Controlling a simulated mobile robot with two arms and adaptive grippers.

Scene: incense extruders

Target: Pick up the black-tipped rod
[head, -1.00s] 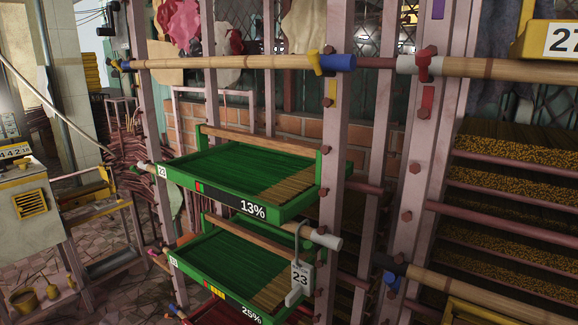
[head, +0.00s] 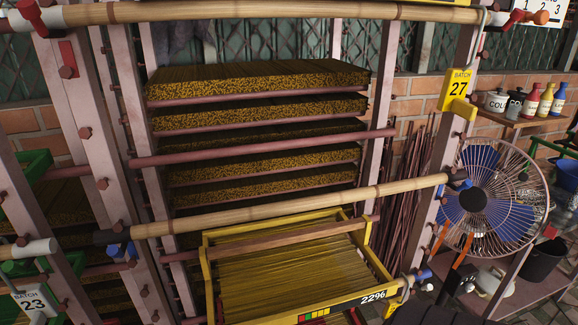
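The black-tipped rod (head: 290,208) is a long bamboo pole across the middle of the head view, sloping up to the right. Its dark left end (head: 106,237) lies by a blue bracket (head: 121,250) on the left post. Its right end, also dark, lies by a blue bracket (head: 460,184) on the right post. My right gripper (head: 454,236), dark with orange fingers, appears at lower right, below the rod's right end and apart from it. Its fingers look spread and empty. My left gripper is not in view.
A yellow tray (head: 375,262) of sticks, marked 2296, sits below the rod. Another bamboo pole (head: 250,12) crosses above. Stacked incense racks (head: 260,145) stand behind. A fan (head: 490,200) and a shelf (head: 510,125) of bottles are at right.

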